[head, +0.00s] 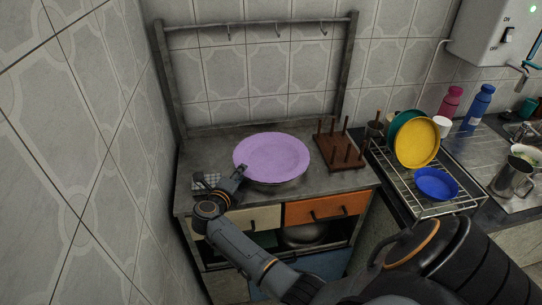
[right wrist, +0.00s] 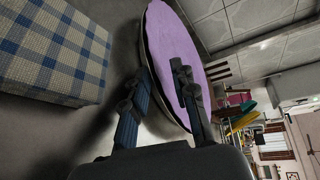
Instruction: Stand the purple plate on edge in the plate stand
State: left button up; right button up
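The purple plate (head: 271,155) lies flat on top of a round grey dish (head: 282,184) on the cabinet top. The brown wooden plate stand (head: 341,153), with upright pegs, is to the plate's right and holds no plate. My right gripper (head: 240,174) is at the plate's left front edge. In the right wrist view my right gripper (right wrist: 163,72) has its fingers apart; one overlaps the purple plate (right wrist: 168,45) and the other is beside its rim. I cannot tell whether either finger touches it. My left gripper is out of view.
A blue-and-white checked block (right wrist: 55,50) is left of the plate. Right of the stand, a wire rack (head: 425,207) holds a yellow plate (head: 417,142), a green plate (head: 394,125) and a blue bowl (head: 436,183). A rail frame (head: 172,80) rises behind the cabinet top.

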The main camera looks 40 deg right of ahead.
jog(key=shift+s+a+r, duration=0.15)
jog(key=c, duration=0.4)
jog(key=shift+w+f, duration=0.2)
grip_shut()
jog(key=shift+r, duration=0.15)
